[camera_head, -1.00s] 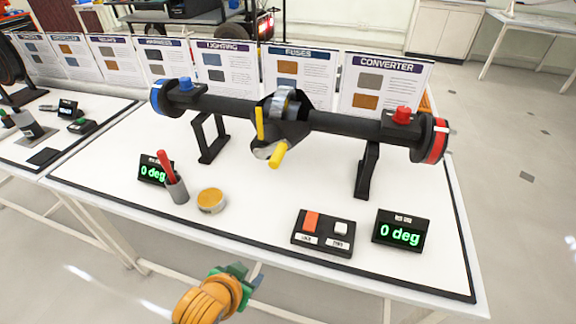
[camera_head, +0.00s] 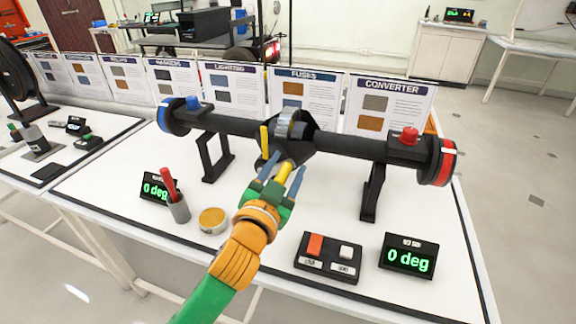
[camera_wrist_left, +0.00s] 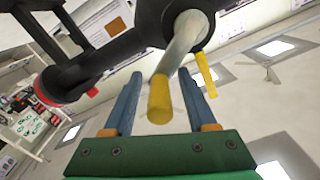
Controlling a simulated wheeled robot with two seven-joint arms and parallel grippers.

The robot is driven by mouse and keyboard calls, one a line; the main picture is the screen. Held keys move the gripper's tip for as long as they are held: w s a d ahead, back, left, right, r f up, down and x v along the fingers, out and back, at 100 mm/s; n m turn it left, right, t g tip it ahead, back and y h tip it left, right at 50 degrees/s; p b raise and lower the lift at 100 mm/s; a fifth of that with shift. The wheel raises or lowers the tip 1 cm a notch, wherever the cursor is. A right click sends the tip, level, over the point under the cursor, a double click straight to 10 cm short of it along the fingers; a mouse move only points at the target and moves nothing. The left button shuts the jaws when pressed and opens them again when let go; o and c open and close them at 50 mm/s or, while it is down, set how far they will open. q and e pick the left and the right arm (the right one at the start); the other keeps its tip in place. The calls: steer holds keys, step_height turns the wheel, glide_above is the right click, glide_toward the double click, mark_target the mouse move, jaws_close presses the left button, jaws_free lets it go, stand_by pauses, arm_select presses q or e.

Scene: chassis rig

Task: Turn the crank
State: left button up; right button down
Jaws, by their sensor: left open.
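The crank's yellow handle (camera_head: 285,173) points toward me from the middle of a black axle rig (camera_head: 335,140) on the white table. In the left wrist view the yellow handle (camera_wrist_left: 159,100) sits at the end of a grey crank arm (camera_wrist_left: 184,45). My left gripper (camera_head: 281,178) is open, with a finger on each side of the handle in the head view. In the wrist view its fingertips (camera_wrist_left: 158,80) flank the handle with gaps on both sides. A second yellow piece (camera_head: 265,142) stands upright beside the crank. My right gripper is not in view.
Two displays (camera_head: 409,257) (camera_head: 160,187) read 0 deg. Black stands (camera_head: 373,190) hold the axle. Poster boards (camera_head: 388,105) line the back.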

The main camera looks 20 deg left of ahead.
arm_select(q)
steer(key=shift+w, duration=0.55)
steer(key=shift+c, duration=0.3)
jaws_close()
steer(key=shift+f, duration=0.15)
stand_by(0.7)
